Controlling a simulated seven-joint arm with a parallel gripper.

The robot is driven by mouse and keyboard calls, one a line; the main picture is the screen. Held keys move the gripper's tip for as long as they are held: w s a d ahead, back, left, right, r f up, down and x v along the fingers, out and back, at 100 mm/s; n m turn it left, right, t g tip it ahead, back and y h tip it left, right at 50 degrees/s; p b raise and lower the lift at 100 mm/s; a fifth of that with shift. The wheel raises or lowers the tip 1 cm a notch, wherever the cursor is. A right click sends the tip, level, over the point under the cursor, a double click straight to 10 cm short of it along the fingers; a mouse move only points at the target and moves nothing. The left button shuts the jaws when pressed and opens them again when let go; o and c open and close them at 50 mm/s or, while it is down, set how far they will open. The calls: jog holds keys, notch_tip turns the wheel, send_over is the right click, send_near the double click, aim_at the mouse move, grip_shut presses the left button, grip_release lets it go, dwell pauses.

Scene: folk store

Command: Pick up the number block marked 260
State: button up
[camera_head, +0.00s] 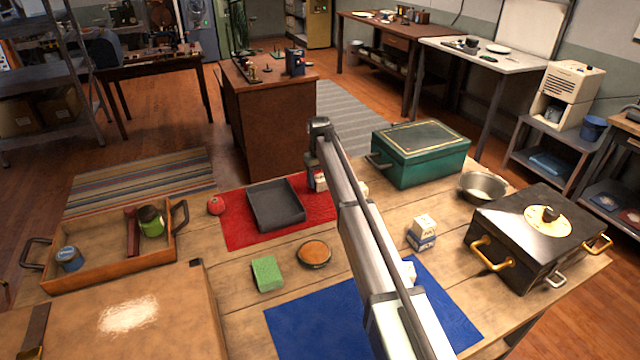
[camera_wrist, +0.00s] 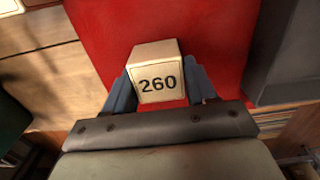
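The cream number block marked 260 (camera_wrist: 159,84) is in the middle of the wrist view, its number facing the camera, over the red mat (camera_wrist: 215,25). My gripper (camera_wrist: 158,82) has one blue finger against each side of the block, with no clear gap, so it looks shut on it. In the head view, the block (camera_head: 320,182) shows partly at the right part of the red mat (camera_head: 240,234), below my gripper. My arm hides part of that area. I cannot tell whether the block is lifted.
A dark grey tray (camera_head: 275,222) lies on the mat close to the block. A green box (camera_head: 420,160), a metal bowl (camera_head: 482,185) and a black chest (camera_head: 505,240) stand right. A wooden tray (camera_head: 100,270) is left. A blue mat (camera_head: 310,325) lies in front.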

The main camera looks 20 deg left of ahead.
jog(key=c, duration=0.6)
jog(key=shift+o, duration=0.2)
jog(key=shift+r, duration=0.1)
